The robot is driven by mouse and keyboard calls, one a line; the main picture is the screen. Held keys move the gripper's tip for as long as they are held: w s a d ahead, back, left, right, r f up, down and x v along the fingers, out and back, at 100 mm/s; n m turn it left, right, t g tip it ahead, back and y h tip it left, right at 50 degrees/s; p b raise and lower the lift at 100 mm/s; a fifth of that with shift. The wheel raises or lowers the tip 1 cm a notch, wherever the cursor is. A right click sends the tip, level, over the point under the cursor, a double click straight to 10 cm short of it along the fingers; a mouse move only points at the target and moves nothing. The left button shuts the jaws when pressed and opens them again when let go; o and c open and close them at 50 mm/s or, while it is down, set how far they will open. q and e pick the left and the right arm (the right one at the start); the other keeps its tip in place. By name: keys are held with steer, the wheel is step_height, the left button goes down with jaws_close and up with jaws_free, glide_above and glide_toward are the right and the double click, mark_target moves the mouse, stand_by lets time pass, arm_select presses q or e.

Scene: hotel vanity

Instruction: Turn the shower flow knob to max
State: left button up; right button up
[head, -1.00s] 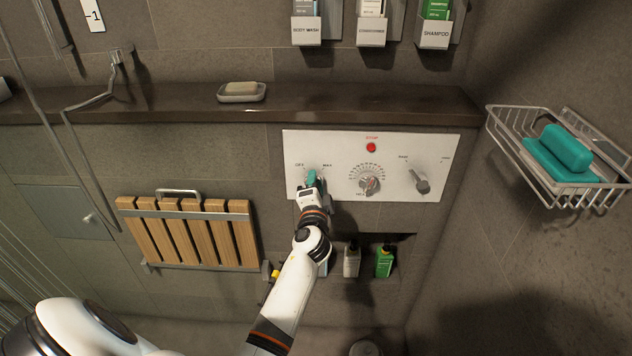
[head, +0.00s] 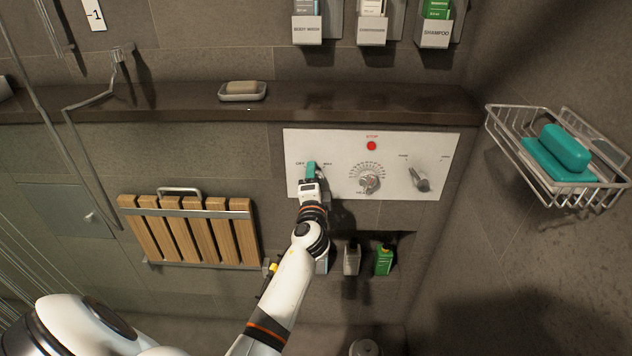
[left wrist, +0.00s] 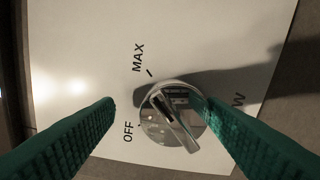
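The white control panel (head: 335,150) is on the tiled wall. Its left knob, the flow knob (left wrist: 172,118), shows in the left wrist view as a round metal knob with a raised bar handle. OFF is printed at its lower left and MAX at its upper left. The bar slants, with its upper-left end between the two marks. My left gripper (head: 311,171) has teal fingers and is at this knob, hiding it in the head view. In the left wrist view the fingers (left wrist: 153,104) are spread, with the knob nearer the right finger; contact is unclear. My right gripper is not in view.
A middle dial (head: 369,181), a right knob (head: 421,180) and a red STOP button (head: 371,146) share the panel. A dark ledge (head: 180,101) runs above. Bottles stand in a niche below. A wire basket (head: 575,195) hangs at the right.

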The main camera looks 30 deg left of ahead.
arm_select(q)
steer(key=v, duration=1.2)
steer(key=shift+s+a+b, duration=0.25)
steer(key=shift+s+b, duration=0.15)
steer(key=shift+s, duration=0.05)
steer(key=shift+s+d+r, duration=0.1)
steer(key=shift+d+r, duration=0.05)
